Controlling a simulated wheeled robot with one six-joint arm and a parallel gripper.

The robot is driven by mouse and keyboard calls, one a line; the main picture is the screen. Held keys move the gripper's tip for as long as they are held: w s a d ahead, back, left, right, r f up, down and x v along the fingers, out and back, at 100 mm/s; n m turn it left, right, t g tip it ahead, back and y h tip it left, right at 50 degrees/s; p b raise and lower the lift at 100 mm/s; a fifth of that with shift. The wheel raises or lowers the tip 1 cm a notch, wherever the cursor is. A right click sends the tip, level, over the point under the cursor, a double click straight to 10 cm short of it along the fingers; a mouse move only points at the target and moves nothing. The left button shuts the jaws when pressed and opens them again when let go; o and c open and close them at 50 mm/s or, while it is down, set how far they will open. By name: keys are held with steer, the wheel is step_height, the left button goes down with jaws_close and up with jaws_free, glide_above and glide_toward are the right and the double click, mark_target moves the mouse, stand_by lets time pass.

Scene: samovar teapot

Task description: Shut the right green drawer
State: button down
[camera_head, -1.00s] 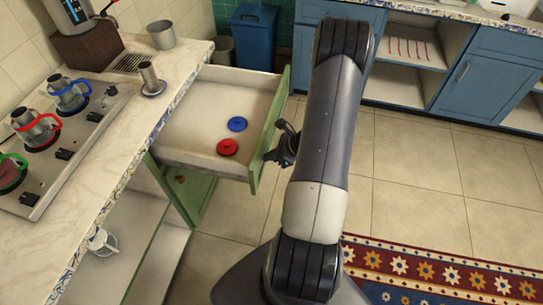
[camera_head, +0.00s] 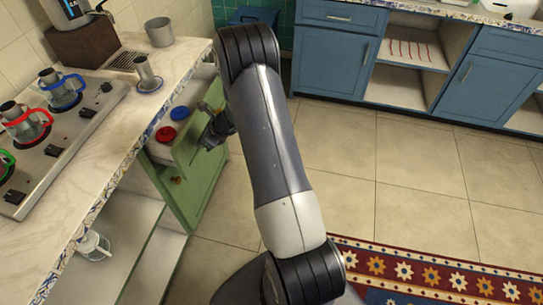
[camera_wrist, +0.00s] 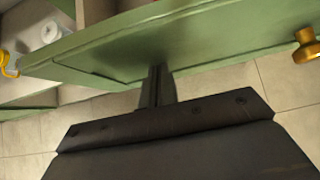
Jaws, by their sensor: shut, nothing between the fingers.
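My gripper (camera_head: 207,137) is shut and empty at the drawer's outer front. In the wrist view the shut fingers (camera_wrist: 158,80) reach up to the green drawer front (camera_wrist: 150,50) and seem to touch it. My arm hides part of the drawer in the head view.
The marble counter (camera_head: 120,120) holds a stove (camera_head: 50,140) with several glass pots. Below it are open shelves with a glass jug (camera_head: 94,245). Blue cabinets (camera_head: 333,55) stand at the back. The tiled floor to the right is clear, with a patterned rug (camera_head: 430,275) in front.

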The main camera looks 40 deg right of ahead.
steer(key=w+a, duration=0.2)
steer(key=w, duration=0.1)
steer(key=w+a+p, duration=0.1)
steer(key=w+a, duration=0.4)
steer(key=shift+w+a, duration=0.2)
steer(key=shift+w, duration=0.2)
steer(key=shift+w+r, duration=0.1)
steer(key=shift+r, duration=0.05)
steer(key=shift+a+r, duration=0.1)
